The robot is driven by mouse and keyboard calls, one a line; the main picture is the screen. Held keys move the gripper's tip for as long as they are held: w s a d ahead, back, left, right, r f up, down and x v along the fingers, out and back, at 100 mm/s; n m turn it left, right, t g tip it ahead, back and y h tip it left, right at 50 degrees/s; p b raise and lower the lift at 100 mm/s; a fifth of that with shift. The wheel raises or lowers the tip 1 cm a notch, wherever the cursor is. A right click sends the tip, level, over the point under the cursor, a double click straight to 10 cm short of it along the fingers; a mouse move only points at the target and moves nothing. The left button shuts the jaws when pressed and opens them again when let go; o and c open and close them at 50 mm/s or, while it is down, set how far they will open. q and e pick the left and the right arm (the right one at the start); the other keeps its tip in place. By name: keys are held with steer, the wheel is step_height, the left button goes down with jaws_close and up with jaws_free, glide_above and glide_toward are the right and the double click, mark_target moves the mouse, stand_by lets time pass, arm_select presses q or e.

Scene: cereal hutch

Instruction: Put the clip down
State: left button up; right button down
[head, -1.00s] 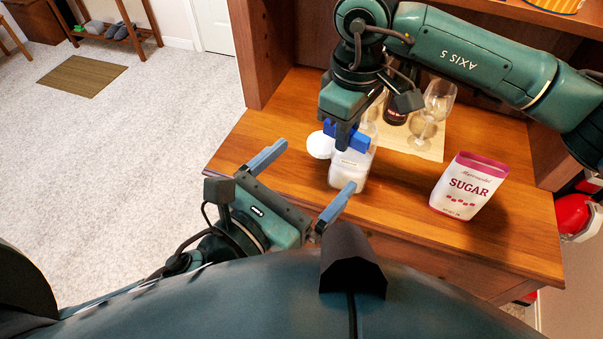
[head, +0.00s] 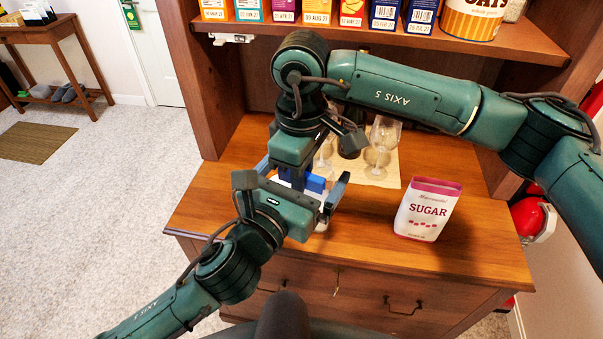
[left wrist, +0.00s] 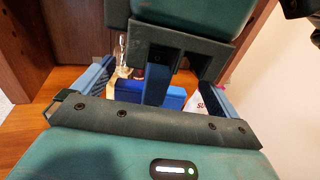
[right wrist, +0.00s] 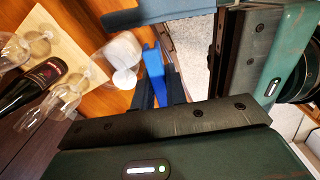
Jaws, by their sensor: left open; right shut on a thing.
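The blue clip (head: 315,183) is between the fingers of my right gripper (head: 297,182), which is shut on it and points down over the front left of the hutch counter. The clip also shows in the left wrist view (left wrist: 173,98) and the right wrist view (right wrist: 153,66). My left gripper (head: 303,176) is open, its blue-padded fingers spread on either side of my right gripper and the clip. I cannot tell whether it touches them. The grippers mostly hide a clear jar with a white lid (right wrist: 124,50) in the head view.
A sugar packet (head: 427,209) stands upright on the counter (head: 375,228) to the right. Wine glasses (head: 381,143) and a dark bottle (right wrist: 32,84) stand on a pale mat behind. A shelf of boxes (head: 330,12) hangs above. The counter's front middle is clear.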

arm_select(q)
steer(key=shift+c, duration=0.2)
steer(key=shift+s+d, duration=0.1)
steer(key=c, duration=0.9)
steer(key=shift+c, duration=0.5)
arm_select(e)
steer(key=c, duration=1.8)
jaws_free()
steer(key=shift+c, duration=0.2)
steer(key=o, duration=0.5)
